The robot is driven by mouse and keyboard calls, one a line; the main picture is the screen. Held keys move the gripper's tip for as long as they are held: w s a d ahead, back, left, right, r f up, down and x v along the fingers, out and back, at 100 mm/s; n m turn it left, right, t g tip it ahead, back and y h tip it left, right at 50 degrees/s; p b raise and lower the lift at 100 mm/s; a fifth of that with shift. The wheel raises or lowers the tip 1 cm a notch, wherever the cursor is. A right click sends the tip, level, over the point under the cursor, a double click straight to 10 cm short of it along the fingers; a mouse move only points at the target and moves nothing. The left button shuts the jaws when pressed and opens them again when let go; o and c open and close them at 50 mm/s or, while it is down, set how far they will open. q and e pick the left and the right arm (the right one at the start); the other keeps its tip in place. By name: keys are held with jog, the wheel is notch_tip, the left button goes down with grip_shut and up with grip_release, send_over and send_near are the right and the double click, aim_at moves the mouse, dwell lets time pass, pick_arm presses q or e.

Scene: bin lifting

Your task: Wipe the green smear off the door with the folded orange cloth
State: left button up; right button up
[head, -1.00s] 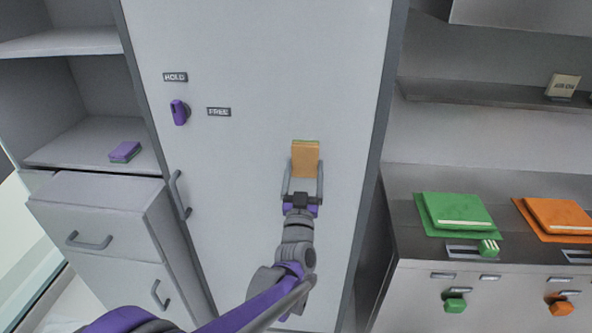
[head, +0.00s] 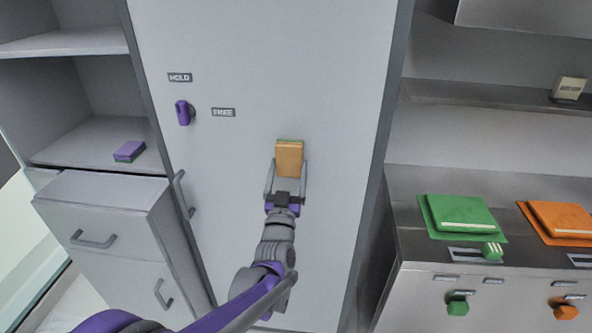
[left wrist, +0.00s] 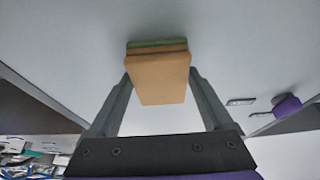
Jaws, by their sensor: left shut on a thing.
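My left gripper (head: 286,172) is shut on the folded orange cloth (head: 289,158) and holds it up at the front of the tall grey door (head: 330,70). In the left wrist view the orange cloth (left wrist: 158,80) sits between the two fingers, with a green strip along its far edge at the door. I cannot tell whether that green is a layer of the cloth or the smear. No other green mark shows on the door; the part behind the cloth and gripper is hidden. My right gripper is not in view.
The door carries a purple knob (head: 183,112) between HOLD and FREE labels and a handle (head: 184,194) at its left edge. A purple block (head: 129,150) lies on the left shelf.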

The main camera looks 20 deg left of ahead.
pick_arm(q)
jog(key=shift+s+a, duration=0.35)
jog(key=shift+a, duration=1.05)
jog(key=shift+s+a, duration=0.3)
jog(key=shift+a, duration=1.15)
jog(key=shift+s+a, duration=0.35)
jog(key=shift+a, duration=1.05)
jog(key=shift+s, duration=0.1)
jog(key=shift+s+d, duration=0.25)
jog(key=shift+s, duration=0.7)
jog(key=shift+s+d, duration=0.25)
jog(key=shift+s, duration=0.7)
jog(key=shift+s+d, duration=0.25)
jog(key=shift+s, duration=0.7)
jog(key=shift+s+d, duration=0.2)
jog(key=shift+s, duration=0.55)
jog(key=shift+s+d, duration=0.15)
jog(key=shift+s, duration=0.55)
